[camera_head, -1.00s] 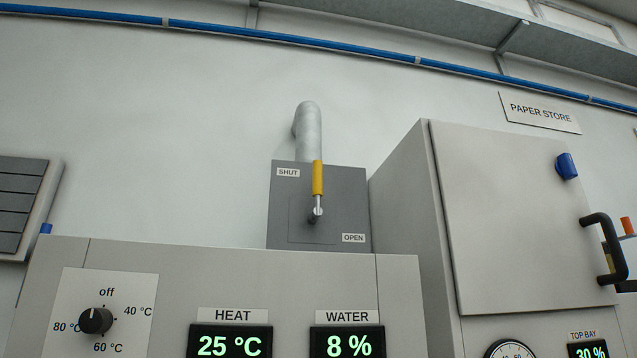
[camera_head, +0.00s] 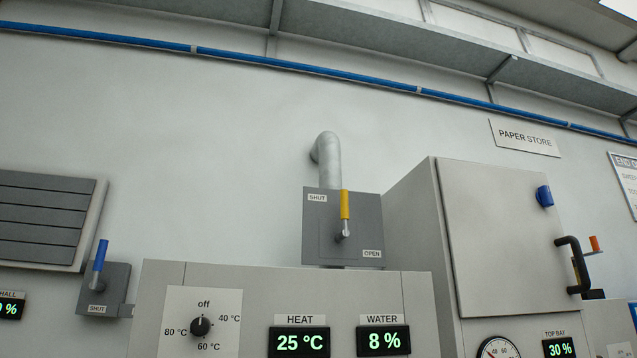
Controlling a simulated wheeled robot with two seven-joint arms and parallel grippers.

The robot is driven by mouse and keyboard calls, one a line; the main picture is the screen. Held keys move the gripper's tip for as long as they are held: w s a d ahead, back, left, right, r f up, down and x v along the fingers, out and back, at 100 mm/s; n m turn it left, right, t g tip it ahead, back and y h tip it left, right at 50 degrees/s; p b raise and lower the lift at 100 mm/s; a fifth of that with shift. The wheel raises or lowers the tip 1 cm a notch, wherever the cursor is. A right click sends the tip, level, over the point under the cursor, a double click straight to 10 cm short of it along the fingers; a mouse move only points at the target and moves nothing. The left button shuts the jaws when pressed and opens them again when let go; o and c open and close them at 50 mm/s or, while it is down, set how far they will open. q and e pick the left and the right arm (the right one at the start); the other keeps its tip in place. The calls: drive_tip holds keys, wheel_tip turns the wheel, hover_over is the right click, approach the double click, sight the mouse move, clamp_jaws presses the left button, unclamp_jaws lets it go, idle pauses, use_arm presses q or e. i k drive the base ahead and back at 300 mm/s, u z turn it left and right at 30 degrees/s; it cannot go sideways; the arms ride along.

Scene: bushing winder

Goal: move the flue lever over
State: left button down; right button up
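The flue lever (camera_head: 345,206) has a yellow grip and stands upright from its pivot on a grey plate (camera_head: 318,239). The plate has a SHUT label (camera_head: 317,198) at its upper left and an OPEN label (camera_head: 372,253) at its lower right. A pale flue pipe (camera_head: 329,162) rises behind the plate and bends into the wall. Neither of my grippers shows in the head view, and nothing touches the lever.
A grey cabinet with a dial (camera_head: 200,327) and HEAT and WATER displays stands in front below the lever. The paper store (camera_head: 500,230) stands at right with a black handle (camera_head: 570,262). A blue lever (camera_head: 100,256) is at left by a louvre (camera_head: 40,222).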

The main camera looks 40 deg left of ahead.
sight(344, 193)
drive_tip(key=k, duration=0.4)
drive_tip(key=u, duration=1.3)
